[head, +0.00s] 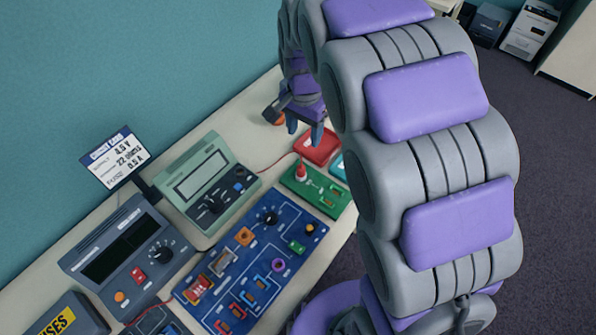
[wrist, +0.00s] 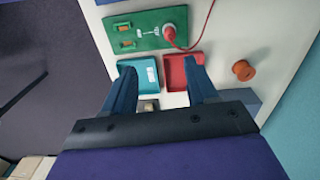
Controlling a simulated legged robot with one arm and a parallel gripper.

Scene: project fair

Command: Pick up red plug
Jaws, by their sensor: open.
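The red plug (head: 300,172) stands on a green board (head: 318,192) in the head view, with a red lead running from it. In the wrist view the plug (wrist: 169,34) sits at the right end of the green board (wrist: 130,31), beyond my fingertips. My gripper (wrist: 159,64) is open and empty, with its blue fingers spread above a teal tray (wrist: 139,67) and a red tray (wrist: 174,75). In the head view my gripper (head: 304,138) hangs above the far end of the table, behind the plug and apart from it.
A blue circuit board (head: 262,262), a green meter (head: 208,183) and a dark grey meter (head: 128,255) crowd the table. An orange spool (wrist: 243,70) stands right of the red tray. The wall (head: 130,60) runs along the table's back.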

